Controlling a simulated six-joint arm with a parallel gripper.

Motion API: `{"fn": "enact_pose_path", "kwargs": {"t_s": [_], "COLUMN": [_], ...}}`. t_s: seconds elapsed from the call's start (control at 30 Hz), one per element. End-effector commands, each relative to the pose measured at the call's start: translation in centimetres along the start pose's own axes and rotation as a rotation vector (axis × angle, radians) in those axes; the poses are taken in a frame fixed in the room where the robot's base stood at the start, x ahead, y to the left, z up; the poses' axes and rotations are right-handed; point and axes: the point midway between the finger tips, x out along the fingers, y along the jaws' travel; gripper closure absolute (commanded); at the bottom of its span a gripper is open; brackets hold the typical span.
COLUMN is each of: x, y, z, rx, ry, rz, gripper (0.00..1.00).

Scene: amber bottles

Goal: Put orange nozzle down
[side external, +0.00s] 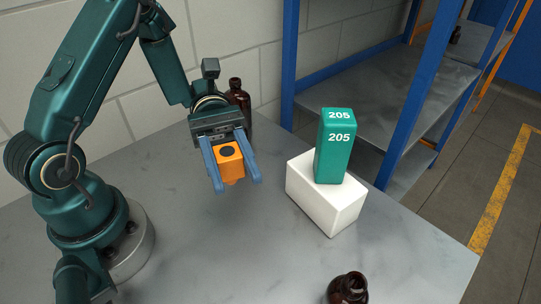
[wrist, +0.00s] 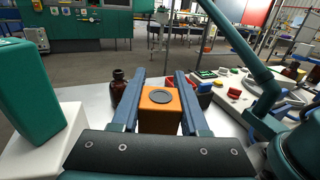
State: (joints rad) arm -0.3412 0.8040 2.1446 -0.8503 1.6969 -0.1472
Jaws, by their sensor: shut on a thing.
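The orange nozzle (side external: 229,163) is a block with a dark round spot on its face. My gripper (side external: 236,184) is shut on it, with a blue finger on each side, and holds it above the grey table. In the wrist view the orange nozzle (wrist: 160,110) sits between the two blue fingers of my gripper (wrist: 160,80), its dark disc facing the camera. The gap between the nozzle and the tabletop is hard to judge.
A teal box marked 205 (side external: 334,150) stands on a white block (side external: 325,205) to the right. One amber bottle (side external: 238,97) stands behind my gripper, another (side external: 348,289) at the front edge. Blue shelving (side external: 385,75) rises behind. The table's (side external: 190,255) front middle is clear.

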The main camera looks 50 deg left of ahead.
Motion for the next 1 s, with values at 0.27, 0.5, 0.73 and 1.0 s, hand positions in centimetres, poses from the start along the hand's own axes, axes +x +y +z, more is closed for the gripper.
{"fn": "enact_pose_path", "kwargs": {"t_s": [0.27,0.5,0.73,1.0], "x": [4.7,9.5,11.3,11.4], "y": [-1.3,-2.2,-2.3,-2.3], "z": [-2.8,-5.8,-6.9,-9.1], "rx": [-0.010,-0.009,-0.003,-0.005], "ry": [-0.006,-0.002,-0.001,-0.002], "rz": [-0.014,-0.015,-0.008,-0.005], "gripper": [1.00,1.00,1.00,1.00]}}
